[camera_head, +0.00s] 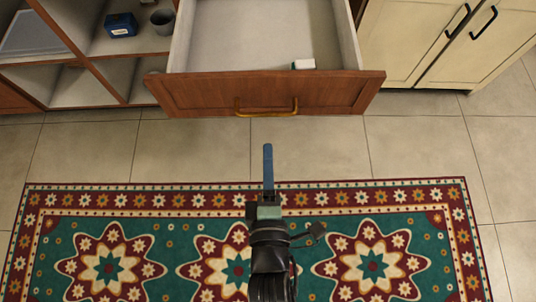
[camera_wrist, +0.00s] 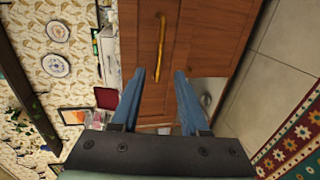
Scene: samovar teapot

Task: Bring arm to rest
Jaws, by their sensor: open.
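My gripper (camera_head: 268,160) is held over the rug, in front of the open drawer, in the head view. From there its blue fingers look like one narrow strip, pointing toward the drawer. In the wrist view my gripper (camera_wrist: 158,98) shows two blue fingers spread apart with nothing between them. The open drawer (camera_head: 265,90) has a wooden front and a brass handle (camera_head: 266,108). A gap of floor shows between the fingertips and the handle in the head view. The wrist view is turned sideways and shows a wooden cabinet front with a brass handle (camera_wrist: 160,48).
A small white and green object (camera_head: 303,65) lies inside the drawer. An open shelf at left holds a blue box (camera_head: 121,25) and a grey cup (camera_head: 162,21). Cream cabinet doors (camera_head: 430,40) stand at right. A patterned rug (camera_head: 110,240) covers the tiled floor below me.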

